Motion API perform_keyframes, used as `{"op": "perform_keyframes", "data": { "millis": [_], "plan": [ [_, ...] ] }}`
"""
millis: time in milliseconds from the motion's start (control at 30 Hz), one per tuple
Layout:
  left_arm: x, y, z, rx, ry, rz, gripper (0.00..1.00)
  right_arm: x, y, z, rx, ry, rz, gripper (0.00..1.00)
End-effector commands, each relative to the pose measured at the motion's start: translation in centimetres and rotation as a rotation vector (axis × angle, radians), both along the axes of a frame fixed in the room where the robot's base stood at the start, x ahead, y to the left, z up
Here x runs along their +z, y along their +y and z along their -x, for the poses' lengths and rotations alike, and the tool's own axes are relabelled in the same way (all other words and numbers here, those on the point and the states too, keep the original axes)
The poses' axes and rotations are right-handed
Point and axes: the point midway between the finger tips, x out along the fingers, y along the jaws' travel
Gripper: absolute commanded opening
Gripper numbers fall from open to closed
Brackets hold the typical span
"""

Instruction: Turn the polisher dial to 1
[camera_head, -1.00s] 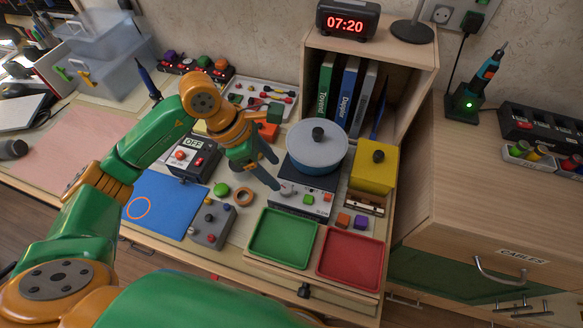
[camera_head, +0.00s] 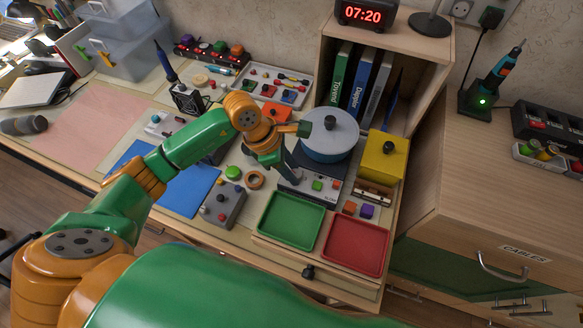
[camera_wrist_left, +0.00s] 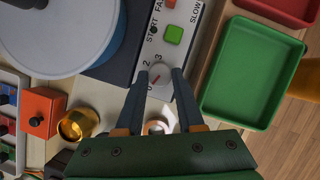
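The polisher (camera_head: 327,193) is a dark box with a light control panel, and a grey lidded pot (camera_head: 331,132) is on top of it. Its dial (camera_wrist_left: 159,73) is a small pale round knob, with the marks 0, 2 and 3 readable around it in the left wrist view. My left gripper (camera_wrist_left: 160,74) has one finger on each side of the dial and looks open, with no clear contact visible. In the head view the left gripper (camera_head: 288,178) is at the panel's left end and hides the dial. My right gripper is not in view.
A green button (camera_wrist_left: 173,34) is beside the dial. A green tray (camera_head: 291,220) and a red tray (camera_head: 356,246) lie in front of the polisher. A yellow box (camera_head: 383,158) stands to its right, a grey button box (camera_head: 222,207) to its left.

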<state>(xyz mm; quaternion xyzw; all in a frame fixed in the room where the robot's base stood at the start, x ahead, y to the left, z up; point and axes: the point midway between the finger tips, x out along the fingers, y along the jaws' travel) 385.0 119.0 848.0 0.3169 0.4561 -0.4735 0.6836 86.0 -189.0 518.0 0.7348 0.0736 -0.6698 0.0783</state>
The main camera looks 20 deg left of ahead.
Motion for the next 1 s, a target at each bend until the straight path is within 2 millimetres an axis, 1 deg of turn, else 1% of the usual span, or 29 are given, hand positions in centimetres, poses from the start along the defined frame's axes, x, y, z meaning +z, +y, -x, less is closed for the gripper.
{"op": "perform_keyframes", "data": {
  "millis": [200,367,567,800,1000],
  "plan": [
    [-0.2,0.0,0.0,-0.007,0.003,0.0,0.0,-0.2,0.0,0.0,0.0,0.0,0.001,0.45],
    [-0.4,0.0,0.0,-0.053,0.002,0.0,0.0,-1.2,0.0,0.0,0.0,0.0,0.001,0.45],
    [-0.7,0.1,-0.2,-0.183,0.0,0.0,0.0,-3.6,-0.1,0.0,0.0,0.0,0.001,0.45],
    [-0.7,0.0,-0.4,-0.39,0.0,-0.001,0.0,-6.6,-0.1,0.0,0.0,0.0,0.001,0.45],
    [-0.6,0.0,-0.5,-0.548,0.001,0.0,0.0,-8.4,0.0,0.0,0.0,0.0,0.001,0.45]
  ]
}}
